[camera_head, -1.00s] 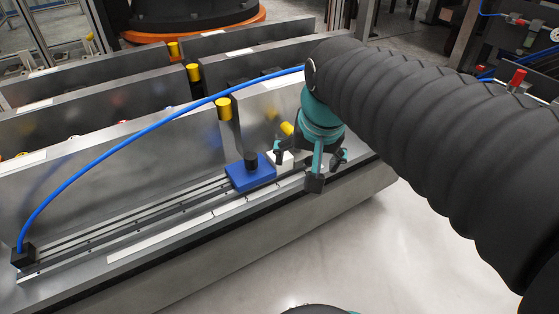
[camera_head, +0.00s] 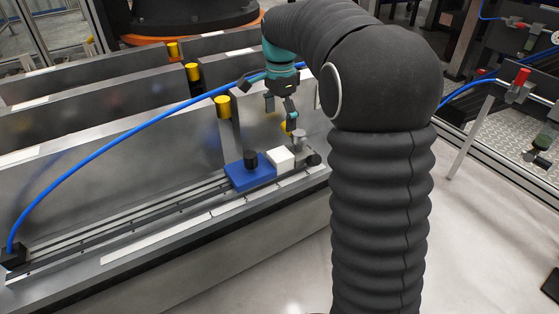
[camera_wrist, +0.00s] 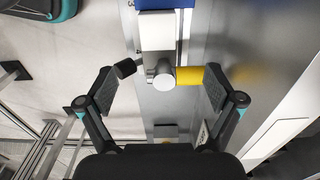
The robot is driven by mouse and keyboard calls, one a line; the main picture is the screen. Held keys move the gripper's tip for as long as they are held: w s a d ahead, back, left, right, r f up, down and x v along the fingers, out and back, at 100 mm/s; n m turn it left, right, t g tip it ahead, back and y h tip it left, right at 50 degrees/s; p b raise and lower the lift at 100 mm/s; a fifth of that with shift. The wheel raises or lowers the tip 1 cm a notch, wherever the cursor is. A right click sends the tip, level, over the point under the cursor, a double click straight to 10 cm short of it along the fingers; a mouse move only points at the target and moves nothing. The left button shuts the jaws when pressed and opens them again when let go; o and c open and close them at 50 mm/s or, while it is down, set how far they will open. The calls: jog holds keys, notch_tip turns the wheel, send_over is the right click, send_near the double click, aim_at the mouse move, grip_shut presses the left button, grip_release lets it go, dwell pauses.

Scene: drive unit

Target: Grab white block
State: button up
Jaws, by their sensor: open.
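The white block (camera_head: 280,158) sits on the rail of the drive unit, directly beside the blue carriage (camera_head: 250,172) with a black knob on top. In the wrist view the white block (camera_wrist: 157,31) is at the top centre, against the blue part (camera_wrist: 165,4). My gripper (camera_head: 288,112) is above the rail's right end, up and slightly right of the block, apart from it. In the wrist view my gripper (camera_wrist: 158,82) is open and empty, its fingers either side of a grey round post (camera_wrist: 160,75) and a yellow cylinder (camera_wrist: 189,76).
Metal side panels (camera_head: 120,160) stand behind the rail, with yellow cylinders (camera_head: 223,107) between them. A blue cable (camera_head: 120,135) arcs over the rail from its left end. The pale floor in front of the unit is clear.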

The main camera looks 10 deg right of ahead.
aim_at(280, 154)
notch_tip(280, 154, down, 14)
jog(key=b, duration=0.3)
jog(key=shift+s+r, duration=0.15)
jog(key=shift+r, duration=0.1)
jog(key=shift+r, duration=0.15)
jog(key=c, duration=1.7)
